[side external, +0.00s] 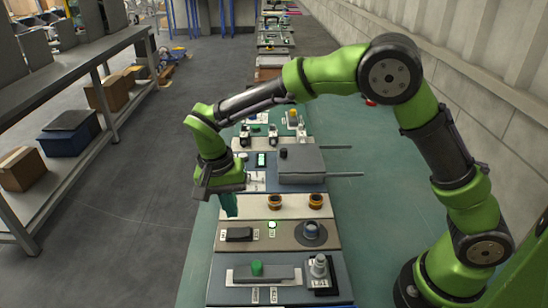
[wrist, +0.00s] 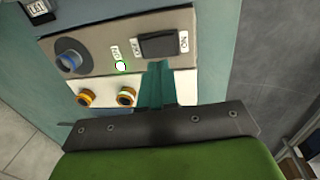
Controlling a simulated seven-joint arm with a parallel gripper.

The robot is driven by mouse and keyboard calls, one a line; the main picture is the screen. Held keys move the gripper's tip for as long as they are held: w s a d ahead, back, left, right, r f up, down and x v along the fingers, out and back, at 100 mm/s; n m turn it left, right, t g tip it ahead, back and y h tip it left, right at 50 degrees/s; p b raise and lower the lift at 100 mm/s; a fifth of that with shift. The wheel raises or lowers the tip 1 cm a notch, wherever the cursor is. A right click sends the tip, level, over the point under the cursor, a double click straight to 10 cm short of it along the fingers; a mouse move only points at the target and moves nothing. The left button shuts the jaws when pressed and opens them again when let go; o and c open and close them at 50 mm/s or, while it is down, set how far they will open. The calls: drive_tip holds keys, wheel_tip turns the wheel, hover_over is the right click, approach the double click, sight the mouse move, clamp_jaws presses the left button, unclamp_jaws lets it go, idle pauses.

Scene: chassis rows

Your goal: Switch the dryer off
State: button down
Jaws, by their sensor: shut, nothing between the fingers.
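A beige panel (side external: 285,243) carries a black rocker switch (side external: 240,234), a small lit lamp (side external: 272,225) and a round grey-blue knob (side external: 313,232). In the wrist view the rocker (wrist: 163,45) has a label at each end, and the lamp (wrist: 121,66) glows white with a green rim. I cannot read a dryer name on any label. My gripper (side external: 230,212) is shut and empty, pointing down beside the rocker's far side in the side view. Its teal fingertips (wrist: 156,68) show just below the rocker in the wrist view; contact cannot be told.
Two orange-ringed knobs (side external: 275,202) sit on the white panel behind. A grey box (side external: 301,165) with rods stands farther back. Shelving (side external: 60,75) stands left, across open floor.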

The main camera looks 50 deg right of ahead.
sight(246, 231)
wheel_tip(246, 231, up, 9)
drive_tip(key=shift+w+a, duration=0.4)
drive_tip(key=shift+w, duration=0.05)
drive_tip(key=shift+s+f, duration=0.1)
drive_tip(key=shift+s+d+r, duration=0.2)
drive_tip(key=shift+s+d, duration=0.1)
drive_tip(key=shift+s, duration=0.35)
drive_tip(key=shift+f, duration=0.15)
drive_tip(key=f, duration=0.4)
drive_tip(key=s+d+f, duration=0.1)
drive_tip(key=f, duration=0.8)
drive_tip(key=shift+s+d+f, duration=0.2)
drive_tip(key=shift+f, duration=0.15)
drive_tip(key=shift+s+d+f, duration=0.1)
drive_tip(key=shift+f, duration=0.2)
